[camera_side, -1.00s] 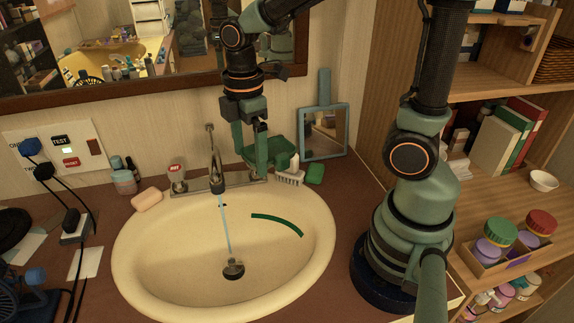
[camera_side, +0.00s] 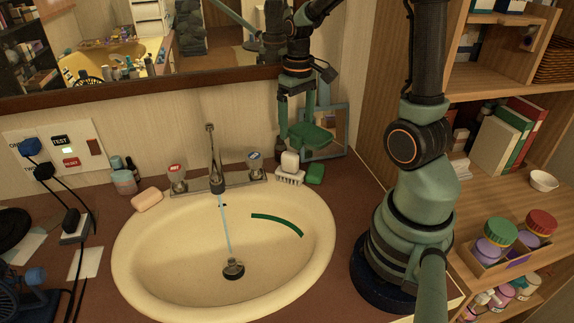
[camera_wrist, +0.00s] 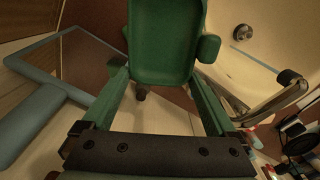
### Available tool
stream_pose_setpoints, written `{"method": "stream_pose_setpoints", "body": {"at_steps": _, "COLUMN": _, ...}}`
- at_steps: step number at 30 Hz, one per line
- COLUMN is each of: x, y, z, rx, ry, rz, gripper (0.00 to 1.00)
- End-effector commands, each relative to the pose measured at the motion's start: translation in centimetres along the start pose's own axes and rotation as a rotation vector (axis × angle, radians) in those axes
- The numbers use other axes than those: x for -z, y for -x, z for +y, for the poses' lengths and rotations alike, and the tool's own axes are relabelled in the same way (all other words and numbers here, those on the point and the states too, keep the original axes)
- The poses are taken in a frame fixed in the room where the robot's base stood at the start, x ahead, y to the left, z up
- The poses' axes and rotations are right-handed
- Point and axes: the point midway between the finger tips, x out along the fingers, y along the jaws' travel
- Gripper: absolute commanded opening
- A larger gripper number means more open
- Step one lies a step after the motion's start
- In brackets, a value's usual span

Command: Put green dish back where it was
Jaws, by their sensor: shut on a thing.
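The green dish (camera_side: 314,138) is in my gripper (camera_side: 300,122), held above the counter at the back right of the sink, in front of the small blue-framed mirror (camera_side: 339,117). In the wrist view the dish (camera_wrist: 165,42) lies between my two green fingers, which are shut on it. A green block (camera_side: 315,173) lies on the counter below the dish. In the side view the dish overlaps my fingers, so the exact contact is partly hidden.
A white brush (camera_side: 290,178) with a pale rounded piece behind it stands left of the green block. The tap (camera_side: 216,165) and its blue-topped handle (camera_side: 254,161) are further left. The sink (camera_side: 180,255) lies in front. Wooden shelves (camera_side: 525,130) stand at the right.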

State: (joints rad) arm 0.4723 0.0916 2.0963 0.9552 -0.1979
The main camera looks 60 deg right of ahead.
Motion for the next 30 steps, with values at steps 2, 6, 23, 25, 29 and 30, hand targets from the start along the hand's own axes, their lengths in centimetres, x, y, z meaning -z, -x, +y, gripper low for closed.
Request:
{"method": "stream_pose_setpoints", "body": {"at_steps": 2, "x": -0.8, "y": -1.4, "z": 3.5, "rx": 0.002, "ry": -0.107, "rz": -0.006, "gripper": 0.32}}
{"method": "stream_pose_setpoints", "body": {"at_steps": 6, "x": -2.6, "y": -3.4, "z": 8.6, "rx": 0.002, "ry": -0.267, "rz": -0.006, "gripper": 0.32}}
{"method": "stream_pose_setpoints", "body": {"at_steps": 23, "x": -7.2, "y": -9.2, "z": 15.7, "rx": 0.004, "ry": -0.514, "rz": -0.007, "gripper": 0.32}}
{"method": "stream_pose_setpoints", "body": {"at_steps": 25, "x": -7.1, "y": -10.0, "z": 15.7, "rx": 0.004, "ry": -0.513, "rz": -0.006, "gripper": 0.32}}
{"method": "stream_pose_setpoints", "body": {"at_steps": 29, "x": -7.1, "y": -11.0, "z": 15.7, "rx": 0.003, "ry": -0.512, "rz": -0.004, "gripper": 0.32}}
{"method": "stream_pose_setpoints", "body": {"at_steps": 30, "x": -7.1, "y": -11.3, "z": 15.7, "rx": 0.003, "ry": -0.512, "rz": -0.004, "gripper": 0.32}}
